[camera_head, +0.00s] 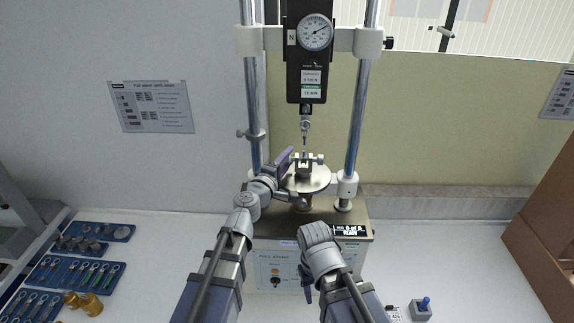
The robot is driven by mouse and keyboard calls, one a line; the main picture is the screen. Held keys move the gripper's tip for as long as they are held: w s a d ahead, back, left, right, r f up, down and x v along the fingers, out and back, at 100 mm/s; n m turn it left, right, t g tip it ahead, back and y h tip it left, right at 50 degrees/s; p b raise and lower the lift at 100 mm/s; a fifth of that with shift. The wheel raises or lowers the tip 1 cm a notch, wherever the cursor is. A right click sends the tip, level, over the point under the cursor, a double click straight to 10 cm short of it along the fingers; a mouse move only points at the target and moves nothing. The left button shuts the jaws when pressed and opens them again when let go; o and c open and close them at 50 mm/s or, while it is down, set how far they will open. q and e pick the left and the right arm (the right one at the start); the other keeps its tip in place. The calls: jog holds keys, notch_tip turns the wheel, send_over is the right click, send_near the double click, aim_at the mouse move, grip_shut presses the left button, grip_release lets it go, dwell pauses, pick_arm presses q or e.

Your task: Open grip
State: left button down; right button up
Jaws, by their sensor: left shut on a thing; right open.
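The pull tester stands in the middle, with a round metal plate (318,177) on its base.
Blue trays (75,272) with several small parts lie at the left, with brass pieces (90,303) beside them. A small display (351,231) sits on the base. A blue-knobbed box (421,309) is at the front right. A brown carton (548,225) stands at the right edge.

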pick_arm(q)
jog(key=shift+f+m+t+h+b, duration=0.3)
jog(key=shift+t+b, duration=0.2)
jog(key=shift+b, duration=0.75)
jog(key=shift+s+r+t+b, duration=0.1)
jog(key=shift+r+t+b, duration=0.15)
jog(key=shift+t+b, duration=0.1)
jog(key=c, duration=0.5)
grip_release()
jog(key=shift+r, duration=0.15)
